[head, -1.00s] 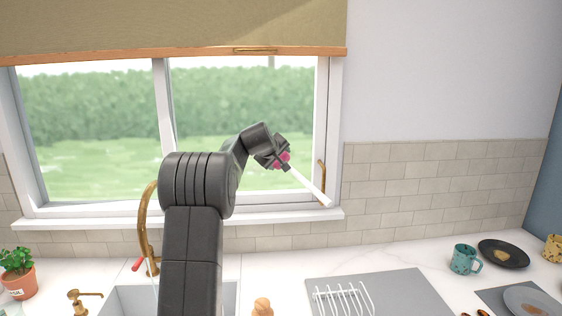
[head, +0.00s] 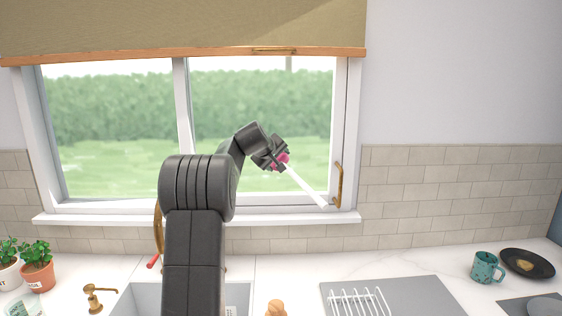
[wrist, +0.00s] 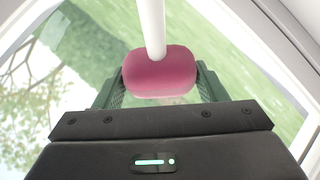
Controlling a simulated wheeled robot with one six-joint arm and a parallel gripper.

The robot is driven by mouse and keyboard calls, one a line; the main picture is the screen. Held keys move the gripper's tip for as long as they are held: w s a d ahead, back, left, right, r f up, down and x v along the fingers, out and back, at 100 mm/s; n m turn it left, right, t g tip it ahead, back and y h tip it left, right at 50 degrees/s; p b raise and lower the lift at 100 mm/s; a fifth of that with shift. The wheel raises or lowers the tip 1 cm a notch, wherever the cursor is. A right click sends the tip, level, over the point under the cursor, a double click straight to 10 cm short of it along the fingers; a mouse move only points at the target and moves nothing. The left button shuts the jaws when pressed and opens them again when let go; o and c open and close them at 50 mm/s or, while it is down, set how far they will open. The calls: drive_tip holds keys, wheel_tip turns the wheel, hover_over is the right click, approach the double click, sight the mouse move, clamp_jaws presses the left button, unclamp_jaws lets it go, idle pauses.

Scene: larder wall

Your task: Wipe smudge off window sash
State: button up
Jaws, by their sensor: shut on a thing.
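My gripper (head: 277,159) is in front of the right pane of the window sash (head: 342,130). It is shut on a pink block with a white stick (head: 308,187), which points down and right toward the lower right corner of the sash. In the wrist view the pink block (wrist: 160,72) sits between the green fingers (wrist: 160,95), with the white stick (wrist: 152,25) running up from it. I cannot tell whether the stick's far end touches the sash. A brass handle (head: 338,184) is on the sash's right side.
A white sill (head: 290,217) runs below the window. A brass tap (head: 157,230) and potted plants (head: 37,270) are at left. A blind (head: 180,28) hangs above.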

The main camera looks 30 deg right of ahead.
drive_tip(key=shift+w+a+b, duration=0.65)
drive_tip(key=shift+w+a, duration=1.5)
drive_tip(key=shift+a, duration=2.3)
drive_tip(key=shift+s+d+r+p, duration=0.45)
drive_tip(key=shift+d+p, duration=0.15)
drive_tip(key=shift+d, duration=0.35)
drive_tip(key=shift+s+d+r+p, duration=0.45)
drive_tip(key=shift+d+p, duration=0.15)
drive_tip(key=shift+d, duration=0.35)
drive_tip(key=shift+s+d+r+p, duration=0.4)
drive_tip(key=shift+d+p, duration=0.2)
drive_tip(key=shift+d, duration=0.35)
drive_tip(key=shift+s+d, duration=0.8)
drive_tip(key=shift+d, duration=0.8)
drive_tip(key=shift+s+d, duration=0.85)
drive_tip(key=shift+d, duration=0.75)
drive_tip(key=shift+s+d, duration=0.8)
drive_tip(key=shift+d, duration=0.8)
drive_tip(key=shift+f, duration=0.1)
drive_tip(key=s+a+b, duration=0.2)
drive_tip(key=s+b, duration=0.2)
drive_tip(key=s, duration=0.1)
drive_tip(key=shift+s+a, duration=0.2)
drive_tip(key=shift+a, duration=0.15)
